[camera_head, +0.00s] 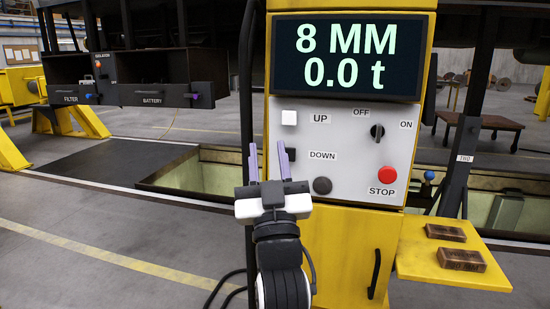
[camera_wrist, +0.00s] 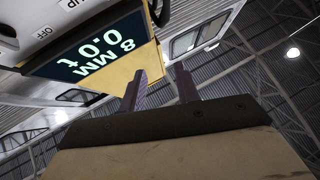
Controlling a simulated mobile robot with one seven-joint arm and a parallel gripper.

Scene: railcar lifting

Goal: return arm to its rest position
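My gripper (camera_head: 268,162) is raised in front of the left part of the control panel (camera_head: 340,175), its two purple fingers pointing up, in front of the panel's left edge near the DOWN label. The fingers stand apart with nothing between them. In the wrist view my gripper (camera_wrist: 158,88) also shows its fingers apart and empty, with the tilted display beyond. The display (camera_head: 346,57) reads 8 MM and 0.0 t. I cannot tell whether the fingers touch the panel.
The yellow column carries a white UP button (camera_head: 289,118), a black knob (camera_head: 377,131) and a red STOP button (camera_head: 387,175). A yellow side shelf (camera_head: 455,272) with two brown blocks juts out at right. A floor pit (camera_head: 195,180) lies behind. Open floor (camera_head: 100,255) lies at left.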

